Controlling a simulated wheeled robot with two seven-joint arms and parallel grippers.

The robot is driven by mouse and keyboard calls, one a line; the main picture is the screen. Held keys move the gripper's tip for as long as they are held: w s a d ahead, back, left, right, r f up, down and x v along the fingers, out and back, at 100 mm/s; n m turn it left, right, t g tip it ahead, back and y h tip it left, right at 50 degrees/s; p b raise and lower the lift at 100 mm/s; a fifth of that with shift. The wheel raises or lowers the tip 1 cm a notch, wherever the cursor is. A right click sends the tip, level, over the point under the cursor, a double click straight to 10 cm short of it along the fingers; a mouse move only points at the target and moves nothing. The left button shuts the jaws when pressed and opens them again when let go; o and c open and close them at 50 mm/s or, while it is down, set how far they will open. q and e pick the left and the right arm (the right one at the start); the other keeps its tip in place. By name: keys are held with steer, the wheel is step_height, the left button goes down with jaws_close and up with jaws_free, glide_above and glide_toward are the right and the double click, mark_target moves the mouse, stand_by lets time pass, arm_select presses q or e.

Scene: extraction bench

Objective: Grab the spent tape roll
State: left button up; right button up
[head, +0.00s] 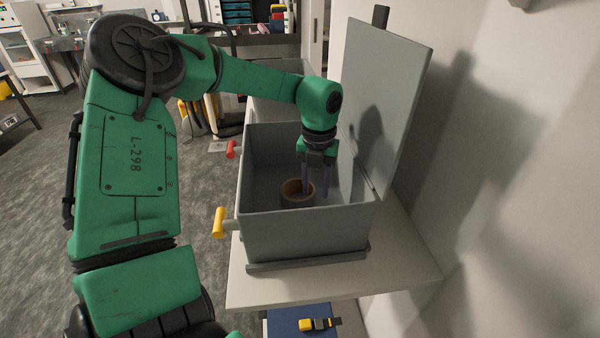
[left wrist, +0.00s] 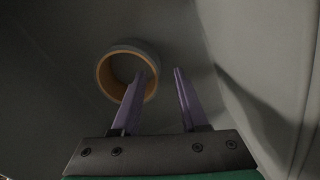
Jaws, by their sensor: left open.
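The spent tape roll (head: 297,203) is a grey ring with a tan cardboard core, lying inside the open grey bin (head: 305,238). In the left wrist view the roll (left wrist: 103,74) lies left of centre, with its round opening showing. My left gripper (head: 315,193) reaches down into the bin just right of the roll, open and empty. In the left wrist view its two purple fingers (left wrist: 160,72) are apart, and the left finger overlaps the roll's lower right rim. I cannot tell whether it touches. My right gripper is not in view.
The bin's lid (head: 392,95) stands open on the right near the wall. A yellow handle (head: 219,223) and a red handle (head: 231,149) stick out on the bin's left. The bin stands on a pale bench (head: 290,287). A yellow-and-black tool (head: 318,324) lies below, in front.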

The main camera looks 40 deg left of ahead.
arm_select(q)
steer(key=f, duration=0.2)
steer(key=shift+s+a+f, duration=0.15)
steer(key=shift+a+f, duration=0.05)
steer(key=shift+f, duration=0.15)
steer(key=shift+d, duration=0.1)
jaws_close()
steer(key=shift+r, duration=0.1)
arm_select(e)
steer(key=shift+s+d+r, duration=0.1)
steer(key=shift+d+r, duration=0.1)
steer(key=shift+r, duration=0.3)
